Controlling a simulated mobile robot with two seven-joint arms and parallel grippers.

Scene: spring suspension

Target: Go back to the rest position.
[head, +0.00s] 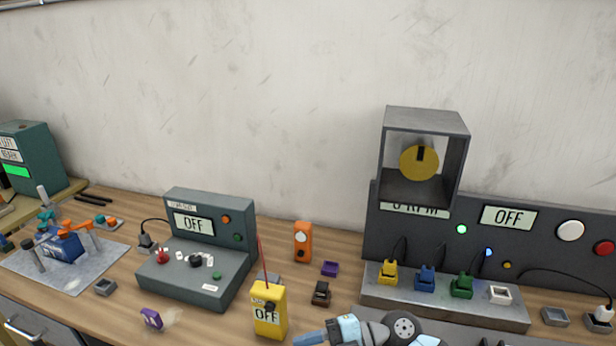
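Part of what looks like my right arm, grey and light blue with a black round joint, shows at the bottom edge, right of the middle. Its light blue end, apparently my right gripper (316,338), points left, low in front of the yellow meter (269,309). The picture edge cuts it off, so its fingers and anything between them cannot be made out. My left gripper is not in view.
A green device reading OFF (208,203) stands left of the middle. A dark panel (411,233) with a grey box (424,112) and a row of coloured connectors stands right. An orange tester (303,241) stands between. A metal plate (88,272) holds clamps at left.

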